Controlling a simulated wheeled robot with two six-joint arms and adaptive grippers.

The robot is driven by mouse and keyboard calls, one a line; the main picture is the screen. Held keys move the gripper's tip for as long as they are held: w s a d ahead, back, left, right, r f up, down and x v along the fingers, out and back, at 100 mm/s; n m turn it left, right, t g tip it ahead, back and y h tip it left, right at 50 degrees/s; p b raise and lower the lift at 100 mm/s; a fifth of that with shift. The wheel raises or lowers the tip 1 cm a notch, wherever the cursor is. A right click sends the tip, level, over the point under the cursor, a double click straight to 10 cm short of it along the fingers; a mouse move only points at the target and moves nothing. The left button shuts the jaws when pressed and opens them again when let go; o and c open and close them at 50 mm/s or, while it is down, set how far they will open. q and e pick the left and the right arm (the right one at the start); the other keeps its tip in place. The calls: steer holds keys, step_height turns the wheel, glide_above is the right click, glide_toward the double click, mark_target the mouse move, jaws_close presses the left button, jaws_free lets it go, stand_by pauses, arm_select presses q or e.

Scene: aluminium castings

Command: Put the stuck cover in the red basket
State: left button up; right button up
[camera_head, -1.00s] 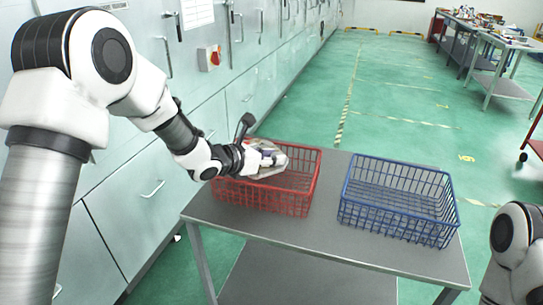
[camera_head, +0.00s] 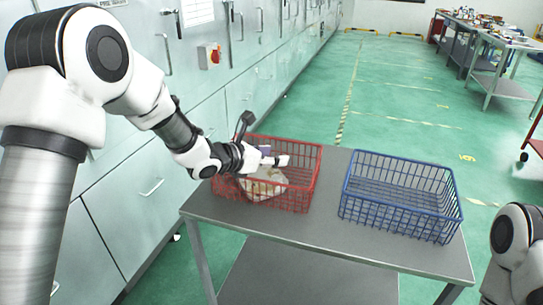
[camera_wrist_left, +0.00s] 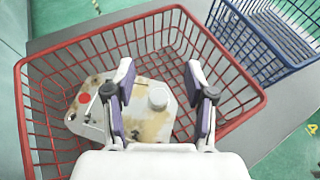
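The cover (camera_head: 264,187) is a pale casting with brown stains. It lies inside the red basket (camera_head: 300,200), below my left gripper. In the left wrist view the cover (camera_wrist_left: 150,105) shows a round raised boss and a red spot, within the walls of the red basket (camera_wrist_left: 35,110). My left gripper (camera_head: 285,161) is over the red basket. In the left wrist view its two fingers (camera_wrist_left: 160,88) are spread apart with nothing gripped between them. Part of the cover is hidden behind the fingers. My right arm shows at the lower right of the head view, but its gripper does not.
A blue wire basket (camera_head: 400,200) stands on the grey table (camera_head: 330,240) to the right of the red one and looks empty. Grey-green cabinets (camera_head: 130,200) line the left side. Workbenches (camera_head: 500,85) stand at the far right. The floor beyond the table is clear.

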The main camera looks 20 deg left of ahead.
arm_select(q)
steer(key=r+v, duration=0.1)
steer(key=v, duration=1.1)
steer(key=shift+r, duration=0.1)
